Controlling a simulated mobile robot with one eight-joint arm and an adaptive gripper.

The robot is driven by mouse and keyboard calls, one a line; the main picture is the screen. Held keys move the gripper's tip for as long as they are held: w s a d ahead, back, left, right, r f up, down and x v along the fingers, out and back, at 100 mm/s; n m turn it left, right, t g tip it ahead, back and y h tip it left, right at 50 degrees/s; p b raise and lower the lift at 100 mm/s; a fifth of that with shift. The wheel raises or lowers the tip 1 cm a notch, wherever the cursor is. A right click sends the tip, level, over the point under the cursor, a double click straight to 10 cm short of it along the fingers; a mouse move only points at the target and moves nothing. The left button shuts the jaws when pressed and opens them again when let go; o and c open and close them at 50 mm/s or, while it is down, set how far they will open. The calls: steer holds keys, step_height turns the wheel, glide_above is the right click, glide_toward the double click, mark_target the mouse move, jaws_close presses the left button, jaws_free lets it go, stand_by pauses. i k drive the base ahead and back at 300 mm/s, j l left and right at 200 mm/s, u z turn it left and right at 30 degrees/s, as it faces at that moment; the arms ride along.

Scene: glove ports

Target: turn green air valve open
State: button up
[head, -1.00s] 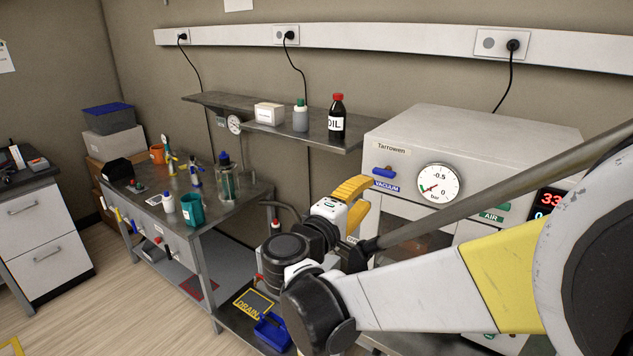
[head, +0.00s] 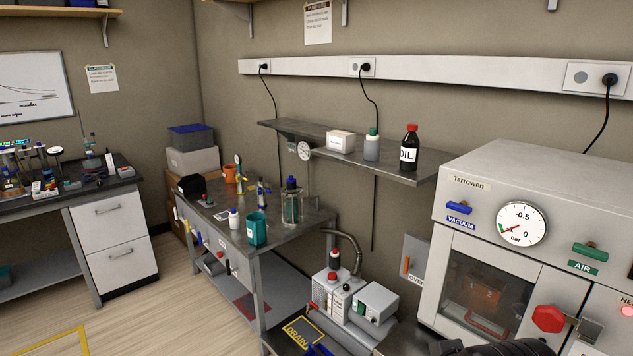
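The green air valve (head: 590,252) is a horizontal green lever on the front of the white Tarrowen vacuum oven (head: 530,175), at the right of the head view. A green AIR label (head: 583,267) sits just below it. The blue vacuum valve (head: 459,208) is to the left, and the round pressure gauge (head: 522,224) is between them, its needle pointing to the lower left. A dark part of my arm shows at the bottom edge below the oven window. My gripper is out of view, so its state is hidden.
A red knob (head: 548,318) is on the oven's door latch, below the air valve. A wall shelf (head: 345,148) with an oil bottle (head: 409,148) is left of the oven.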

mark_target(588, 251)
steer(key=l+z, duration=0.7)
steer(key=k+l, duration=0.05)
